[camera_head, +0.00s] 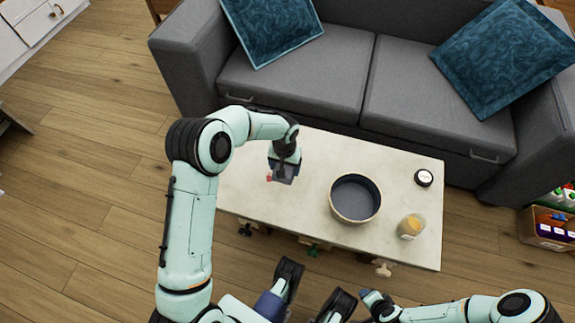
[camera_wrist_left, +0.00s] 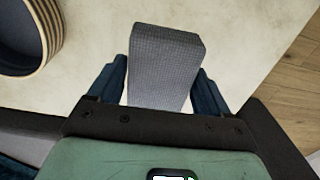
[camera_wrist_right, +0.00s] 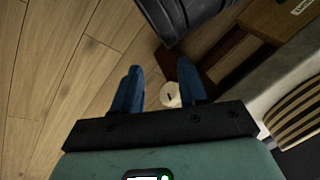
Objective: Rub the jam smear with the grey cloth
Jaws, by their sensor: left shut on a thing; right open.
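The grey cloth (camera_wrist_left: 163,65) is a folded block between the fingers of my left gripper (camera_wrist_left: 162,85). In the head view, my left gripper (camera_head: 284,174) points down over the left part of the pale table (camera_head: 318,155), with the grey cloth (camera_head: 283,177) at its tip. A small red patch, likely the jam smear (camera_head: 269,178), shows just left of the cloth; any part under the cloth is hidden. I cannot tell whether the cloth touches the tabletop. My right gripper (camera_wrist_right: 158,90) is open and empty, away from the table's front side.
A dark bowl with a striped side (camera_head: 355,198) stands right of the cloth. A jar with yellow contents (camera_head: 411,227) and a small round black-and-white item (camera_head: 423,178) stand farther right. A grey sofa (camera_head: 300,85) borders the back. Wooden floor lies left of the table.

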